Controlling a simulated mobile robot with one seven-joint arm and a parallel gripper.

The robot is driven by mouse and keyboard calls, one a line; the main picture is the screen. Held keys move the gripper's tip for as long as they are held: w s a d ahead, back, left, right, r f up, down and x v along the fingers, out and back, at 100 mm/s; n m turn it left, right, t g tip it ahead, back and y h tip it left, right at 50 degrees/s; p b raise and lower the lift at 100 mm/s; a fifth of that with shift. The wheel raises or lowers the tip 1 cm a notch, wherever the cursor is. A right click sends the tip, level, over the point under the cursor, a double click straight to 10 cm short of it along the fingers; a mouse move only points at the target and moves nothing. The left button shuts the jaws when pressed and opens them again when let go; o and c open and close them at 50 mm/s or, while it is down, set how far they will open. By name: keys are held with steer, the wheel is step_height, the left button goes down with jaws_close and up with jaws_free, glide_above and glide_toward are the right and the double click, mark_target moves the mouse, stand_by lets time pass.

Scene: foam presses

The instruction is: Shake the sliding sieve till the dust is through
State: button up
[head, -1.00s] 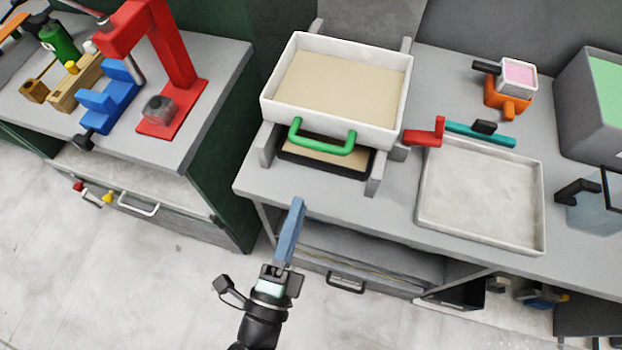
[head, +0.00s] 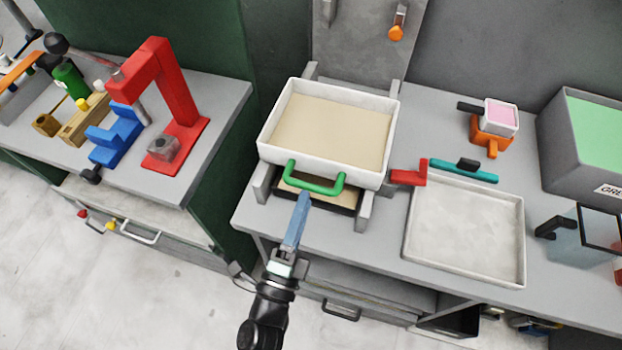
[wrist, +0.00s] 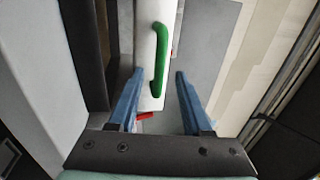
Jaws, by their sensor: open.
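The sliding sieve (head: 272,145) is a white, open box with a layer of tan dust (head: 328,130) in it. It rests on grey rails (head: 365,210), and a dark-rimmed tray (head: 318,193) with tan contents shows beneath it. A green handle (head: 316,187) is on the sieve's near wall. My gripper (head: 304,200) is open, its blue fingers just in front of the handle. In the wrist view the green handle (wrist: 163,60) lies ahead, between the lines of the two spread fingers (wrist: 155,95). I cannot tell whether they touch it.
A shallow white tray (head: 465,235) and a red block (head: 410,174) stand right of the sieve. A red press (head: 172,95) stands on the left bench. A grey bin (head: 555,140) with green contents is at far right. The floor in front is clear.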

mark_target(310, 185)
steer(key=shift+p+x, duration=0.35)
steer(key=shift+x, duration=2)
jaws_close()
